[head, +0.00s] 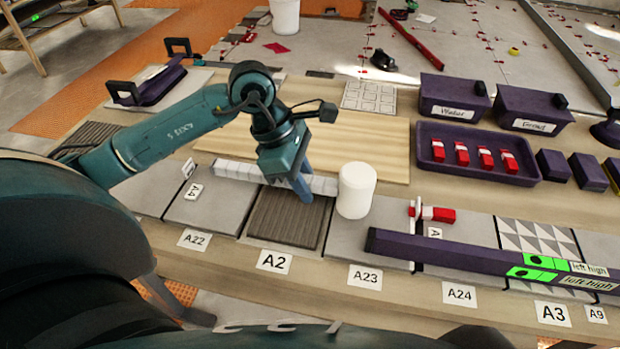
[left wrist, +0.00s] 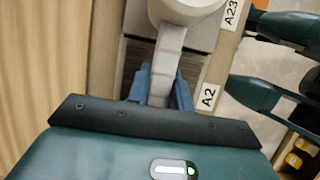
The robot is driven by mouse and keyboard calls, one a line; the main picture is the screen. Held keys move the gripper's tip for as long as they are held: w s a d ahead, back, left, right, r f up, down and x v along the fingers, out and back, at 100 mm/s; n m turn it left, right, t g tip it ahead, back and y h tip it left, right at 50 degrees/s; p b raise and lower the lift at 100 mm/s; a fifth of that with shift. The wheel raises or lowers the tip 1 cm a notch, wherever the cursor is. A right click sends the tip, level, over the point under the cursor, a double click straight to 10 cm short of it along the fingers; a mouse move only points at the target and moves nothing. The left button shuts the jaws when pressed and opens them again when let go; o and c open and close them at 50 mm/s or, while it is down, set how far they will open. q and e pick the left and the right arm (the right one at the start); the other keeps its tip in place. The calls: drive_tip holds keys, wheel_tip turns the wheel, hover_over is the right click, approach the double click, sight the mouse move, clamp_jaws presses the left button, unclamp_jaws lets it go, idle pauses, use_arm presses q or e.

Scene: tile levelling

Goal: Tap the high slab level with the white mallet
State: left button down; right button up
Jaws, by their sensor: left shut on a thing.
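The white mallet's head (head: 356,190) is a pale cylinder over the back left of slab A23 (head: 345,238); I cannot tell whether it touches. My left gripper (head: 303,190) is shut on the mallet's handle, above the dark ribbed slab A2 (head: 285,218). In the left wrist view, the pale handle (left wrist: 168,60) runs from the mallet head (left wrist: 185,8) down between the fingers (left wrist: 160,88). A purple level (head: 450,248) lies across the slabs to the right, with green displays reading "left high" (head: 535,274). My right gripper is not seen.
Slab A22 (head: 205,208) is left of A2. A red and white clamp (head: 435,214) stands behind the level. Farther back are a purple tray (head: 428,172) with red pieces and bins marked Water (head: 452,98) and Grout (head: 532,110).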

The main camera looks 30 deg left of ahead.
use_arm(q)
drive_tip(key=shift+f+b, duration=0.5)
drive_tip(key=shift+f, duration=0.45)
drive_tip(key=shift+r, duration=0.15)
wheel_tip(320, 180, up, 5)
drive_tip(key=p, duration=0.3)
drive_tip(key=shift+f, duration=0.2)
